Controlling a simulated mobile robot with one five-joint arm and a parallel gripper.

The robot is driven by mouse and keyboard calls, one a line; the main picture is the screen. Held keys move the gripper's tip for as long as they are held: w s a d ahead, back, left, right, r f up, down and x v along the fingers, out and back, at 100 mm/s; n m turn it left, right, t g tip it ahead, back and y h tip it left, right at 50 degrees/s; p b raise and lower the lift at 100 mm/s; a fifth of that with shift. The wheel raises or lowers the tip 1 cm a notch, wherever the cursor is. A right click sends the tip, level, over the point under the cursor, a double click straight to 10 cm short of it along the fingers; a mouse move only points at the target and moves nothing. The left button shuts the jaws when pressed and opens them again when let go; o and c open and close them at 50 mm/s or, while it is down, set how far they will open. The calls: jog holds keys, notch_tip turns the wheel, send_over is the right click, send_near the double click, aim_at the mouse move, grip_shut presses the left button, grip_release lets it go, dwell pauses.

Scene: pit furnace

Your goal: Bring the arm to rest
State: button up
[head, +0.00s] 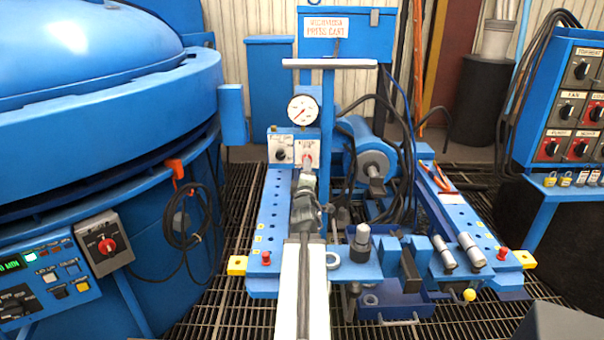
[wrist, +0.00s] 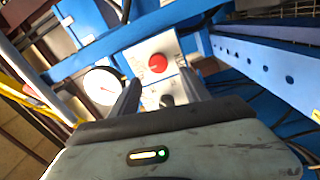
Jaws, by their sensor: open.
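My gripper (head: 306,178) is at the end of my outstretched arm, in front of the small control plates below the round gauge (head: 303,110). In the wrist view my gripper (wrist: 162,88) has its two dark fingers apart, with nothing seen held between them. A pale plate with a red round button (wrist: 157,63) shows beyond and between the fingers. A dark knob (wrist: 166,100) shows low between them, near the gripper body. I cannot tell whether a finger touches the plate. In the head view my gripper partly hides this plate.
A blue press frame (head: 268,215) stands around my arm, with posts and hoses close by. The big blue furnace (head: 100,120) is at left, with a hanging cable (head: 190,220). A switch cabinet (head: 570,110) stands at right. Dark grating (head: 240,310) covers the floor.

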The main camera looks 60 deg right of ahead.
jog(key=w+a+f+m+g+y, duration=0.1)
jog(key=w+a+f+y, duration=0.4)
jog(key=w+a+f, duration=0.5)
jog(key=w+a+f+m+y, duration=0.2)
jog(key=w+a+f+y, duration=0.3)
jog(key=w+a, duration=0.9)
jog(key=a+f+g+y, duration=0.2)
jog(key=a+f, duration=0.2)
jog(key=a, duration=1)
jog(key=a+f+g+y, duration=0.2)
jog(key=a+f, duration=0.2)
jog(key=a, duration=1)
jog(key=s+a+f+g+y, duration=0.15)
jog(key=s+a, duration=0.25)
jog(key=a, duration=0.4)
jog(key=s+a+g+y, duration=0.1)
jog(key=s+a+g, duration=0.15)
jog(key=a, duration=0.55)
notch_tip(320, 180, up, 32)
jog(key=p, duration=3.2)
jog(key=shift+s+d+r+m, duration=0.15)
jog(key=shift+s+m, duration=0.15)
jog(key=shift+s, duration=0.05)
jog(key=shift+f, duration=0.2)
jog(key=shift+c, duration=0.3)
